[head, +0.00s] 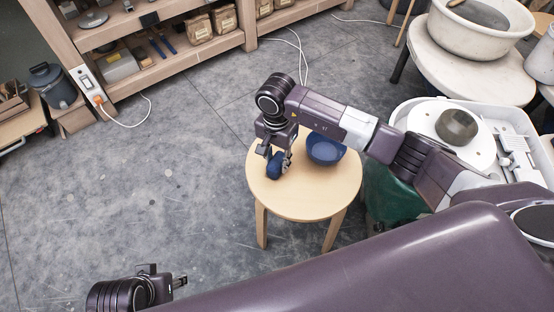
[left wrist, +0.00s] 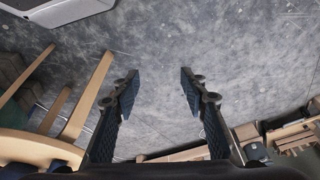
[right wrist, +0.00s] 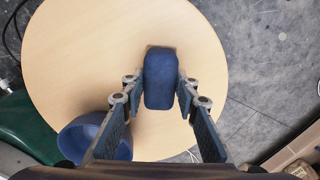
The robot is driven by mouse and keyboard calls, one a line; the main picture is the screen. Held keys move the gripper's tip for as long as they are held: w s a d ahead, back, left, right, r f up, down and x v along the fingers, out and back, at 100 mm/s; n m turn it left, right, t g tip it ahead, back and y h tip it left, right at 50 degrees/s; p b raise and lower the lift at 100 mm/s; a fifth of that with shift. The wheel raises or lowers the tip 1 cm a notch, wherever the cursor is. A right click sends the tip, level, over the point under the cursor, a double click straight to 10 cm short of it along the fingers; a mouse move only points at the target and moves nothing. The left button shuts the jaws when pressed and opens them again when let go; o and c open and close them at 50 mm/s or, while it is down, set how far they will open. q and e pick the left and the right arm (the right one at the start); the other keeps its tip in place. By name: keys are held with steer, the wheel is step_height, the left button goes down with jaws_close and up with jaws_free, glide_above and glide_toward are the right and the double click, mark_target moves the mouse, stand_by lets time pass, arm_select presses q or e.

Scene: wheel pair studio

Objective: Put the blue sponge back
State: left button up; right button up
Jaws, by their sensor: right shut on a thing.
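The blue sponge (head: 275,166) is a dark blue rounded block over the round wooden stool (head: 301,204). It also shows in the right wrist view (right wrist: 160,78), lengthwise between the fingers. My right gripper (head: 277,157) points down and is shut on the sponge; in the right wrist view its fingertips (right wrist: 160,82) touch both sides. I cannot tell whether the sponge touches the stool top. A blue bowl (head: 325,148) stands on the stool, right of the sponge; its rim shows in the right wrist view (right wrist: 92,138). My left gripper (left wrist: 155,84) is open and empty over the floor.
A pottery wheel (head: 457,125) with a white basin stands right of the stool, a dark green bucket (head: 392,192) beside it. A round table with a large tub (head: 480,30) is at the back right. Wooden shelving (head: 190,52) lines the back left. The floor left is clear.

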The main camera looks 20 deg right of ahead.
mark_target(277, 160)
steer(key=o, duration=0.9)
steer(key=shift+c, duration=0.2)
steer(key=o, duration=0.4)
arm_select(q)
steer(key=shift+r, duration=0.3)
arm_select(e)
steer(key=shift+r, duration=0.1)
steer(key=shift+r+p, duration=0.15)
steer(key=shift+p, duration=0.15)
arm_select(q)
step_height(277, 160, down, 7)
steer(key=p, duration=0.1)
steer(key=shift+f, duration=0.2)
arm_select(e)
step_height(277, 160, up, 12)
steer(key=shift+f, duration=0.1)
arm_select(q)
steer(key=shift+w+d, duration=0.1)
arm_select(e)
steer(key=shift+a, duration=0.1)
